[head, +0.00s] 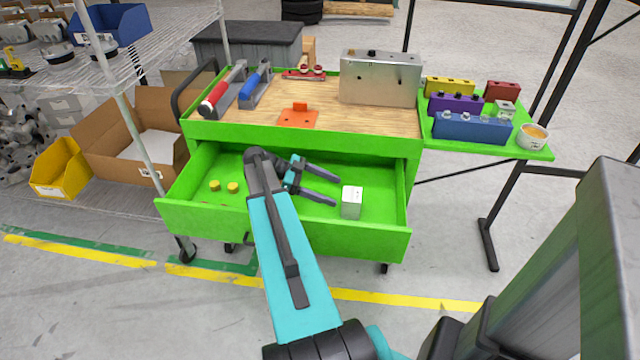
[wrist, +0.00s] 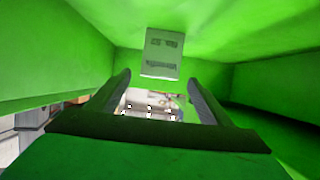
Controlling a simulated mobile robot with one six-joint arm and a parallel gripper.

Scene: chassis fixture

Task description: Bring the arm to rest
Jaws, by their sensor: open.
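My arm reaches over the open green drawer (head: 330,238). My gripper (head: 336,190) is inside or just above the drawer, with its two dark fingers spread apart. In the wrist view my gripper (wrist: 158,80) is open with nothing between its fingertips. A small silvery-white block (head: 351,202) stands in the drawer just beyond the fingertips. The block also shows in the wrist view (wrist: 160,55), ahead of the fingers and seemingly apart from them. My forearm hides part of the drawer's floor.
Two yellow round pieces (head: 232,187) lie in the drawer left of my arm. The wooden cart top (head: 350,121) above bears clamps, an orange bracket (head: 298,116) and a metal box (head: 381,78). A green side shelf (head: 535,152) holds coloured blocks and a cup. Open floor lies in front.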

